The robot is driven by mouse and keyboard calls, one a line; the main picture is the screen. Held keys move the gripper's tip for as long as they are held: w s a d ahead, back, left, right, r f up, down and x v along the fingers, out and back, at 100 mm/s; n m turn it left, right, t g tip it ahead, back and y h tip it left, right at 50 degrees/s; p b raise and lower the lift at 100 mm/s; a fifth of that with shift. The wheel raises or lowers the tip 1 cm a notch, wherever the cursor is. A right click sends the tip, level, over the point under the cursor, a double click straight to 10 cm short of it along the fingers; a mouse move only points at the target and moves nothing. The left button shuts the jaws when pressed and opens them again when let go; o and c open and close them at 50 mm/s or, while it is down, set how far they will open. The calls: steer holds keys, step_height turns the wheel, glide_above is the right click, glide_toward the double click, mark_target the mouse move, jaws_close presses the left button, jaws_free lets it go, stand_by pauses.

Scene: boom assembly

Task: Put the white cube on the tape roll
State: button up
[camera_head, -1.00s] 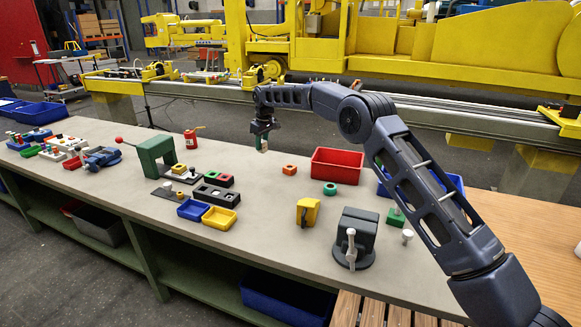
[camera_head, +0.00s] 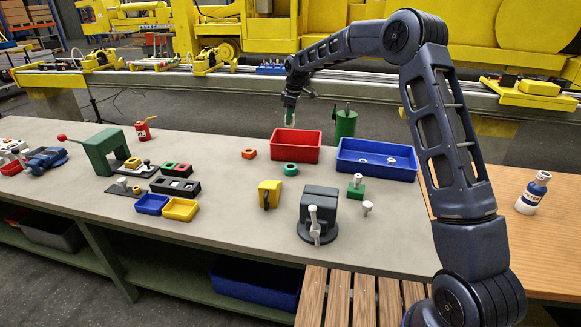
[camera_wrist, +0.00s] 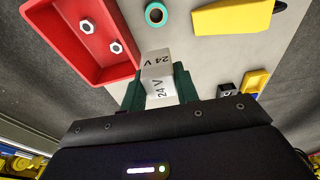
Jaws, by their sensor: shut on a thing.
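The white cube (camera_wrist: 156,66), printed with "24 V", sits between the green fingers of my gripper (camera_wrist: 158,88), which is shut on it. In the head view my gripper (camera_head: 289,112) is above the far part of the red tray; the cube is too small there to make out well. The tape roll (camera_head: 290,169) is a teal ring lying flat on the bench just in front of the red tray. It also shows in the wrist view (camera_wrist: 147,14), beyond the cube and apart from it, with nothing on it.
The red tray (camera_head: 278,151) holds hex nuts in the wrist view. A yellow wedge-like piece (camera_head: 262,188) and a dark vise (camera_head: 334,207) stand nearer. Bare bench surrounds the tape roll.

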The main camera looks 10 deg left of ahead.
step_height(320, 180, down, 20)
steer(key=shift+d+r, duration=0.1)
stand_by(0.5)
steer(key=shift+f, duration=0.2)
steer(key=o, duration=1)
steer(key=shift+c, duration=0.2)
